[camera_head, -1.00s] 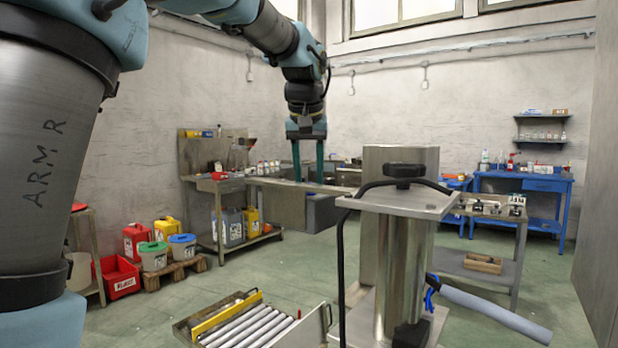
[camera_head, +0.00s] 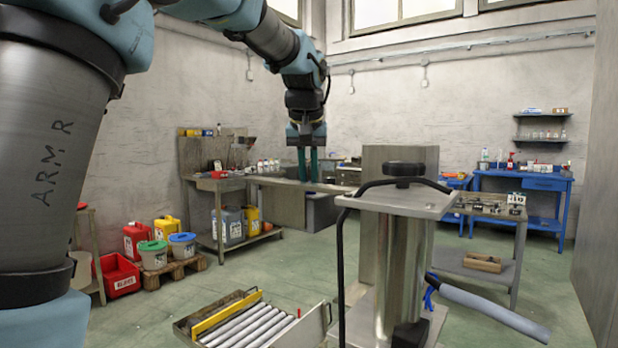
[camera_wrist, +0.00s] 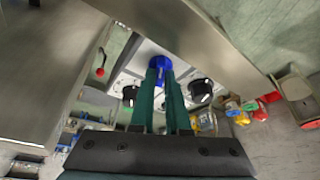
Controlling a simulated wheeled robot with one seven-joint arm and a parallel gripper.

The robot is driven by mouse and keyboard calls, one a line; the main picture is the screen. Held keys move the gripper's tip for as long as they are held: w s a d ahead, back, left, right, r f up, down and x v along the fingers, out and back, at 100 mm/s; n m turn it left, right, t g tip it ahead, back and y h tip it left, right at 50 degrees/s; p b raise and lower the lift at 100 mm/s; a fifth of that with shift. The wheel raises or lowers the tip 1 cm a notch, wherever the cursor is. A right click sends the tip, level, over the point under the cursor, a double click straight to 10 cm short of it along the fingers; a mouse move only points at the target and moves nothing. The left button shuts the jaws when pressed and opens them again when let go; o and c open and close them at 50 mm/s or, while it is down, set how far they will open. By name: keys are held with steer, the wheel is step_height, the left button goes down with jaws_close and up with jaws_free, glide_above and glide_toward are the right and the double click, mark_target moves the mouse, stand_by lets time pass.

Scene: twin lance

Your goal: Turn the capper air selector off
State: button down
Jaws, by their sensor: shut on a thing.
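A blue round knob (camera_wrist: 159,63) sits on a pale panel (camera_wrist: 150,48) in the wrist view, with a black knob on each side of it. I cannot read any label that says which is the capper air selector. My gripper (camera_wrist: 161,74) has its green fingers shut on the blue knob, hiding its near part. In the head view my gripper (camera_head: 308,180) points down at the far bench, and the knob cannot be made out there.
Black knobs with white marks stand close by on the right (camera_wrist: 200,90) and left (camera_wrist: 130,95). A red knob (camera_wrist: 100,72) is farther left. Large metal surfaces (camera_wrist: 215,35) flank the panel. A steel column stand (camera_head: 405,200) and a roller tray (camera_head: 245,320) stand nearer in the head view.

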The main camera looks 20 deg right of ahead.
steer(key=shift+m, duration=0.3)
steer(key=m+p, duration=0.1)
steer(key=m, duration=0.1)
steer(key=m+g+h+p, duration=0.1)
steer(key=m, duration=0.1)
steer(key=shift+w+a+r+m, duration=0.1)
steer(key=shift+w+a+m, duration=0.1)
steer(key=shift+m, duration=0.1)
steer(key=m+g+h+p, duration=0.1)
steer(key=m+g, duration=0.1)
steer(key=m, duration=0.2)
steer(key=shift+w, duration=0.1)
steer(key=shift+d+m+g+p, duration=0.1)
steer(key=shift+m+g+p, duration=0.35)
steer(key=shift+m, duration=0.85)
steer(key=c, duration=0.9)
jaws_free()
